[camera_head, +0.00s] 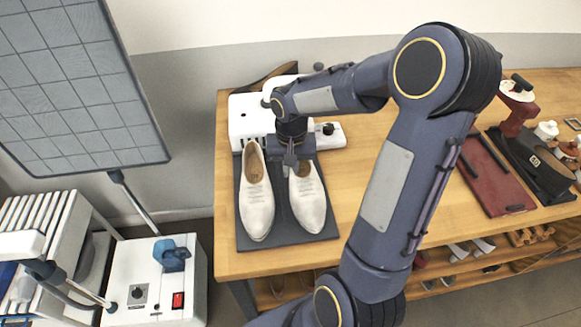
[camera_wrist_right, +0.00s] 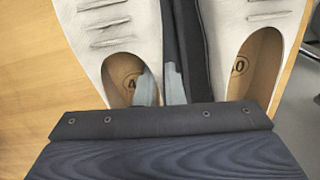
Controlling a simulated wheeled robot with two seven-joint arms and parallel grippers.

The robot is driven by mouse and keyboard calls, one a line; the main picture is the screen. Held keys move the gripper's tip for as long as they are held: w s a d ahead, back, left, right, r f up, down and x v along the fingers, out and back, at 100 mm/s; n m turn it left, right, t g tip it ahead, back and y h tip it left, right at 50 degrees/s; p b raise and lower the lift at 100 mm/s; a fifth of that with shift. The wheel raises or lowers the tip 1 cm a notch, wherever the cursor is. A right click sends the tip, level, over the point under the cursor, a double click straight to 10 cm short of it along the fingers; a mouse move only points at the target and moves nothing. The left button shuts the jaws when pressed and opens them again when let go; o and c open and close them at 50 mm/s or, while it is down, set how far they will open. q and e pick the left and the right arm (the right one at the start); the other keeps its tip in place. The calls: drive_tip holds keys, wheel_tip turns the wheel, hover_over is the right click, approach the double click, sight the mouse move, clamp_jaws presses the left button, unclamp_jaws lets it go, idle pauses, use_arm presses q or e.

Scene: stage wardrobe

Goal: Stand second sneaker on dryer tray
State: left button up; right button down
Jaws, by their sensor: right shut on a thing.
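Two white sneakers lie side by side on the dark dryer tray (camera_head: 271,237), soles down and toes toward the table's front edge. The left sneaker (camera_head: 257,205) is free of any gripper. My right gripper (camera_head: 291,165) is shut on the heel-end inner wall of the right sneaker (camera_head: 309,205). In the right wrist view this held sneaker (camera_wrist_right: 103,28) is at the left, with one fingertip inside its opening and one outside. The other sneaker (camera_wrist_right: 258,30) is at the right there. My left gripper is not in view.
The white dryer housing (camera_head: 245,118) stands behind the tray. A dark red board (camera_head: 490,180), a black item and small tools lie at the right of the wooden table. A grey grid panel (camera_head: 75,85) and white machines stand at left. The mid-table is mostly clear beneath my arm.

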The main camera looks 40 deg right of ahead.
drive_tip(key=c, duration=1.5)
unclamp_jaws()
drive_tip(key=shift+o, duration=0.2)
drive_tip(key=shift+r, duration=0.1)
wheel_tip(320, 180, up, 7)
drive_tip(key=shift+r, duration=0.3)
drive_tip(key=shift+s, duration=0.1)
drive_tip(key=s+a+r+n+t+y, duration=0.2)
drive_tip(key=s+a+n+t, duration=0.3)
drive_tip(key=s+a, duration=0.7)
drive_tip(key=s+y, duration=0.1)
drive_tip(key=s, duration=0.2)
drive_tip(key=shift+s+r+t+y, duration=0.15)
drive_tip(key=shift+s+t+y, duration=0.15)
